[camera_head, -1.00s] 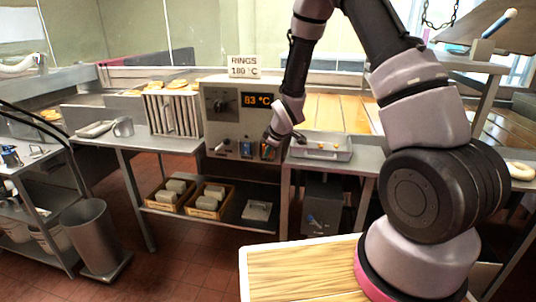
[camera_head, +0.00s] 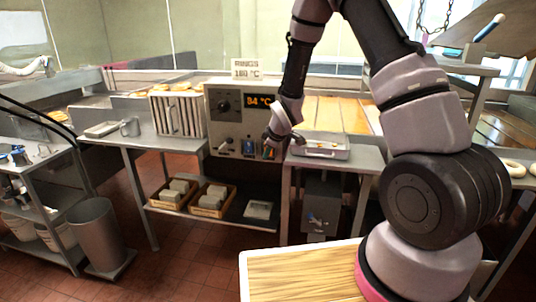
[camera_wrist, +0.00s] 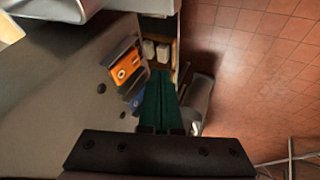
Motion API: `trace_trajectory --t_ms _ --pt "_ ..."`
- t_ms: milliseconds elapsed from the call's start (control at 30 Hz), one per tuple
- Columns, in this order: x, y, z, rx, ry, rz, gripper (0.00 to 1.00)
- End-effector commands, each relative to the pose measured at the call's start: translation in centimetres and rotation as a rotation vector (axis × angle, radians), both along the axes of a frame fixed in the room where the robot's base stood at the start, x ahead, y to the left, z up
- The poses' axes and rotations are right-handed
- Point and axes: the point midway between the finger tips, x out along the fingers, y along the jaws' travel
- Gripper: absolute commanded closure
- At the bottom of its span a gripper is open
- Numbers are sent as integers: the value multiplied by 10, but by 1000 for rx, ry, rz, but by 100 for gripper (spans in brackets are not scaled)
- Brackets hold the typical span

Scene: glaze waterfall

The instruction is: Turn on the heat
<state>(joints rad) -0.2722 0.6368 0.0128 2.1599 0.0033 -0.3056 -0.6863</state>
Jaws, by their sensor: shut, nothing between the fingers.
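A grey control box (camera_head: 223,137) stands between the left counter and the right table. It has a black dial (camera_head: 224,104) and a lit orange display (camera_head: 259,101) reading 84 °C. A sign (camera_head: 245,68) on top says RINGS 180 °C. Low on its front is a blue switch plate (camera_head: 248,146); it also shows in the wrist view (camera_wrist: 133,96). Beside it is an orange switch plate (camera_wrist: 124,67). My gripper (camera_head: 268,153) is at the box's lower right front, by the orange plate. In the wrist view its green fingers (camera_wrist: 160,76) are shut and empty. Contact cannot be told.
A metal tray (camera_head: 320,146) sits on the table just right of my gripper. A bin (camera_head: 98,235) stands on the open floor at left.

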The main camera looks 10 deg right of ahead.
Motion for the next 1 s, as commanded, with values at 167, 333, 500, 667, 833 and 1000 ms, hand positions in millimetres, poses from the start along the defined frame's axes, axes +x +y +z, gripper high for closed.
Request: trace_trajectory --t_ms 167,333,500,667,833,1000 --pt "-11 -2 15 0 -2 1 100" --pt "-24 -5 31 0 -3 1 100" --pt "-39 -9 50 1 -4 2 100" --pt "-54 -12 67 1 -2 1 100" --pt "-61 -14 76 1 -1 2 100" --pt "-63 -15 77 0 1 1 100"
